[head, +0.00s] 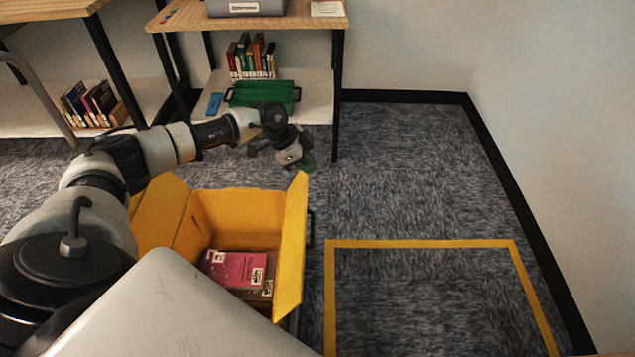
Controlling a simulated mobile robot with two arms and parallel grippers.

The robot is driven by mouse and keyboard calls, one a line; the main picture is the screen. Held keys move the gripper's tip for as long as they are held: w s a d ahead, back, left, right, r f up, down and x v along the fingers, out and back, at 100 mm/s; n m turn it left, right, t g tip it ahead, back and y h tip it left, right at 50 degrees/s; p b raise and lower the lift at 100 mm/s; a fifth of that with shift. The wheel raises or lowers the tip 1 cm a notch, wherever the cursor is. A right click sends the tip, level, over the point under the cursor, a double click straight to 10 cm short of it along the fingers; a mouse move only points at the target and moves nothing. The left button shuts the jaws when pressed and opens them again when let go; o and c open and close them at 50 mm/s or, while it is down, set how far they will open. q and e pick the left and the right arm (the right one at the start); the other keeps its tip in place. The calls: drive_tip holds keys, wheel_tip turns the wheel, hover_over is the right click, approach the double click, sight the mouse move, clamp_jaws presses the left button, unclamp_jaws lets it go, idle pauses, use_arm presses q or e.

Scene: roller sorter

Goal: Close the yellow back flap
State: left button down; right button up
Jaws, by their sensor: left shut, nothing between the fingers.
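A yellow box (240,212) stands open on the carpet, below and right of my left arm. Its left flap (158,212) and right flap (292,245) stand raised and spread outward. The far inner wall is visible, but I cannot clearly make out a back flap along its top edge; it may hang behind the wall, out of sight. My left gripper (306,163) is shut and empty, just beyond the box's far right corner, above the carpet. My right gripper is not in view.
A pink book (236,268) lies inside the box with other items. Behind stands a wooden shelf (250,22) with books and a green crate (262,94). Yellow tape (420,244) marks a clear rectangle of carpet at right, near the wall.

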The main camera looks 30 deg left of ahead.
use_arm(q)
drive_tip(key=b+x, duration=0.2)
drive_tip(key=x, duration=0.4)
drive_tip(key=shift+s+a+f, duration=0.25)
drive_tip(key=shift+a+f, duration=0.1)
drive_tip(key=shift+a, duration=0.05)
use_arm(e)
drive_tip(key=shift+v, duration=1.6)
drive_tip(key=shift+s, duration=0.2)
